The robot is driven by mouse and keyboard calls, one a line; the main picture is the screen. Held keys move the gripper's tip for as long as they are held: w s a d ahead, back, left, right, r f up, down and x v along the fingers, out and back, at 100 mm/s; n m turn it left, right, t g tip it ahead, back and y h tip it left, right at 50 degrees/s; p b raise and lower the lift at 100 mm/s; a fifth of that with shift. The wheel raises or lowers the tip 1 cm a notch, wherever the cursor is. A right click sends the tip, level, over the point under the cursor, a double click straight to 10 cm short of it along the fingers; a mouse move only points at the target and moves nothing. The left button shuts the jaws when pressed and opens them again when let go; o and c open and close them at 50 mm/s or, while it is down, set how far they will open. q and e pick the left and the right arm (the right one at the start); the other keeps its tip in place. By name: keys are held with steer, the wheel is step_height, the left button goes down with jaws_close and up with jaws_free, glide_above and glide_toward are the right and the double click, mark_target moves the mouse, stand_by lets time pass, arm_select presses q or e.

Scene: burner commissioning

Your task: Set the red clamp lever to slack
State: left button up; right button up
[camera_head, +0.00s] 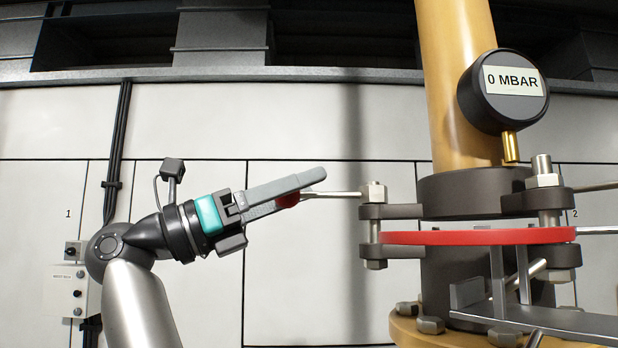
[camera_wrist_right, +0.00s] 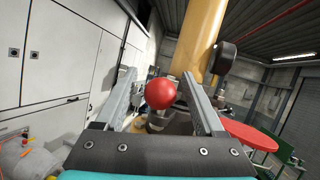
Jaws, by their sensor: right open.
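The red ball knob (camera_head: 287,200) is at the end of a metal lever rod (camera_head: 335,194) that runs to a bolt (camera_head: 373,190) on the left side of the flange clamp. The rod lies nearly level. My right gripper (camera_head: 302,186) is open, with the knob between its fingers in the head view. In the right wrist view the round red knob (camera_wrist_right: 160,93) shows between the two spread fingers (camera_wrist_right: 157,82). I cannot tell whether either finger touches it. The near finger partly hides the knob in the head view. My left gripper is not in view.
A flat red plate (camera_head: 480,237) sits between the dark flanges of the yellow pipe (camera_head: 455,90). A gauge (camera_head: 503,91) reads 0 MBAR. More rods stick out at the right. Grey metal brackets (camera_head: 560,320) stand at lower right. A pale panelled wall (camera_head: 300,120) is behind.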

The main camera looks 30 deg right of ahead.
steer(key=shift+x, duration=0.9)
steer(key=shift+c, duration=0.2)
jaws_close()
stand_by(0.7)
